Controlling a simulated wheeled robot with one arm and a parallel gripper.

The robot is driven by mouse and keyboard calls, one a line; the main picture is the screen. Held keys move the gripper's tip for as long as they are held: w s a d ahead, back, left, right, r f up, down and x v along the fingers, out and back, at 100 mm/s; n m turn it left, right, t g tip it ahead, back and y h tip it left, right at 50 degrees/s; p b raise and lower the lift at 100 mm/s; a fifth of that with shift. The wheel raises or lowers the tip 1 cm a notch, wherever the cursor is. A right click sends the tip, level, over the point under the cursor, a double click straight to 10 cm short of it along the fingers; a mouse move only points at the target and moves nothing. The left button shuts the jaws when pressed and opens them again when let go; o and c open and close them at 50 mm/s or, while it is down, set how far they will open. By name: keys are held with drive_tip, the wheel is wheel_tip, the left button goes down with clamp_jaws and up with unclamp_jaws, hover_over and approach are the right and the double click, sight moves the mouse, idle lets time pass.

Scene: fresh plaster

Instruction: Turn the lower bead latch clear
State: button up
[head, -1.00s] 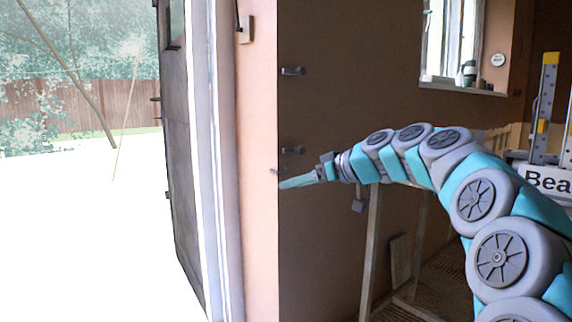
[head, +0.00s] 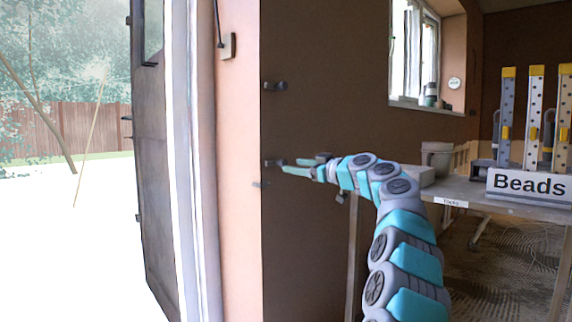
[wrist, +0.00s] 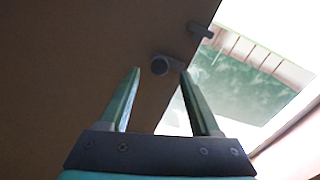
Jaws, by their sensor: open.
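The lower bead latch (head: 270,163) is a small dark grey turn piece on the brown wall near its left corner edge. In the wrist view the round latch (wrist: 160,65) lies between and just beyond my fingertips, its short arm pointing right toward the edge. My gripper (head: 286,166) is at the lower latch's height in the head view. In the wrist view my gripper (wrist: 161,71) has its two green fingers wide apart, with nothing held. Contact with the latch cannot be told. A second grey piece (wrist: 200,31) lies across the wall edge farther up.
The upper latch (head: 275,86) is above on the same wall. A small piece (head: 261,184) sticks across the corner below. The open door (head: 155,150) stands left. A table with a "Beads" box (head: 530,187) and a bucket (head: 436,157) stands right.

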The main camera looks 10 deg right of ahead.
sight(286, 164)
drive_tip(key=p+x, duration=0.1)
drive_tip(key=x, duration=0.2)
drive_tip(key=shift+w+r, duration=0.15)
drive_tip(key=shift+w, duration=0.05)
drive_tip(key=shift+w+a, duration=0.4)
drive_tip(key=shift+w, duration=0.05)
drive_tip(key=shift+c, duration=0.4)
clamp_jaws()
